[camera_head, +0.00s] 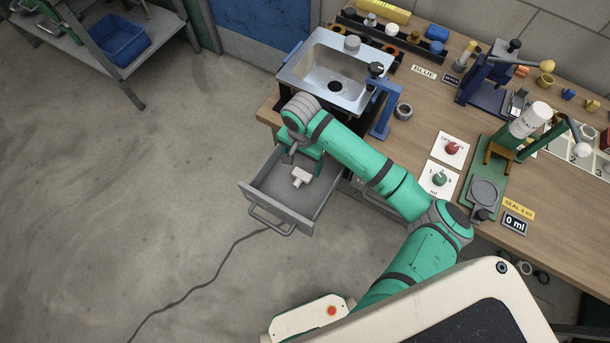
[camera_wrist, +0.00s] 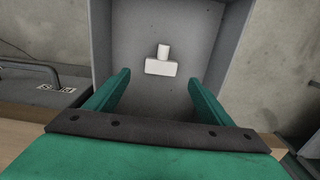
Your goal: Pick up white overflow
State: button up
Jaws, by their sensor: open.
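The white overflow (camera_head: 301,177) is a small T-shaped piece lying in the open grey drawer (camera_head: 268,207) below the table's front edge. It also shows in the wrist view (camera_wrist: 161,66), with its wide bar nearer my gripper and its stem pointing away. My gripper (camera_head: 303,165) is over the drawer close to the overflow. In the wrist view my gripper's two green fingers (camera_wrist: 156,82) are wide apart, with the overflow between and slightly beyond their tips. Nothing is held. Part of the drawer is hidden behind my arm in the head view.
The drawer walls stand close around my fingers. Above the drawer, the wooden table (camera_head: 412,125) holds a metal sink (camera_head: 318,69), a blue stand (camera_head: 383,112) and a ring (camera_head: 403,111). The floor left of the drawer is mostly clear, apart from a cable (camera_head: 195,289).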

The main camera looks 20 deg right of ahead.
aim_at(301, 175)
jog(key=shift+a+f, duration=0.15)
jog(key=shift+f, duration=1.7)
jog(key=shift+a+f, duration=0.1)
jog(key=shift+f, duration=1.7)
jog(key=c, duration=1.1)
